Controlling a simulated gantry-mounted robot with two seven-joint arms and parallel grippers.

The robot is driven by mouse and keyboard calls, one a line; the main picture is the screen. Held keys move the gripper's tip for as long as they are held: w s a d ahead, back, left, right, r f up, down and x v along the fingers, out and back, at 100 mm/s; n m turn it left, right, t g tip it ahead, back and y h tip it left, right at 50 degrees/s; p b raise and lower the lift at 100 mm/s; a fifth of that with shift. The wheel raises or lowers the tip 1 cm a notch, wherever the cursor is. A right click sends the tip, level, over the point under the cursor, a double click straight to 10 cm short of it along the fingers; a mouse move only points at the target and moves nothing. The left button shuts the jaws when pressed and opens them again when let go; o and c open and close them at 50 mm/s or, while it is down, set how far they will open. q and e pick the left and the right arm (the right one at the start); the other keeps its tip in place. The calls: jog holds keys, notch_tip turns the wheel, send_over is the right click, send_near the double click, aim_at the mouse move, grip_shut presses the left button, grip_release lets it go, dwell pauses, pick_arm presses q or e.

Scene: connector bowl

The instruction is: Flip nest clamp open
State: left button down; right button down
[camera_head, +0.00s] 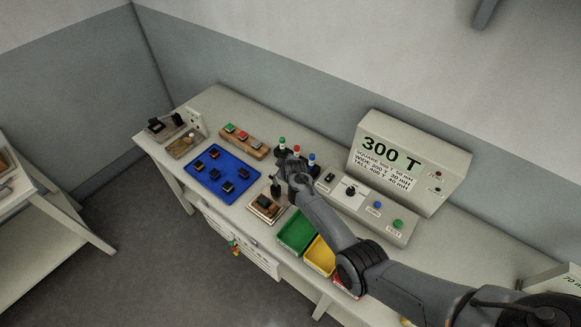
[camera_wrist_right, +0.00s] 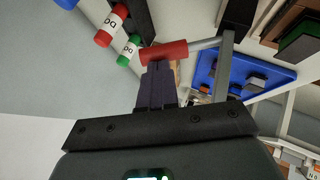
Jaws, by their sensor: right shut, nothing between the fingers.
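The nest (camera_head: 262,207) is a small light block with a brown top near the table's front edge, right of the blue mat. A red clamp handle (camera_wrist_right: 164,51) on a grey metal rod (camera_wrist_right: 204,43) shows in the right wrist view. My right gripper (camera_head: 279,181) reaches over the nest from the right and partly hides it in the head view. In the right wrist view its dark fingers (camera_wrist_right: 158,72) are shut and empty, with their tips at the red handle. I cannot tell whether they touch it. My left gripper is not in view.
The blue mat (camera_head: 204,180) holds several dark connectors. Capped red (camera_wrist_right: 112,26) and green (camera_wrist_right: 129,51) tools stand behind my gripper. A green bin (camera_head: 297,231) and a yellow bin (camera_head: 319,256) lie under my right forearm. A control box (camera_head: 371,212) and the display (camera_head: 412,161) stand to the right.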

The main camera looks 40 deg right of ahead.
jog(key=shift+s+f, duration=0.1)
jog(key=shift+f, duration=0.05)
jog(key=w+a+r+p+v, duration=0.1)
jog(key=p+v, duration=0.4)
jog(key=v, duration=0.8)
jog(key=shift+w+a, duration=0.3)
jog(key=shift+w, duration=0.3)
jog(key=shift+r, duration=0.15)
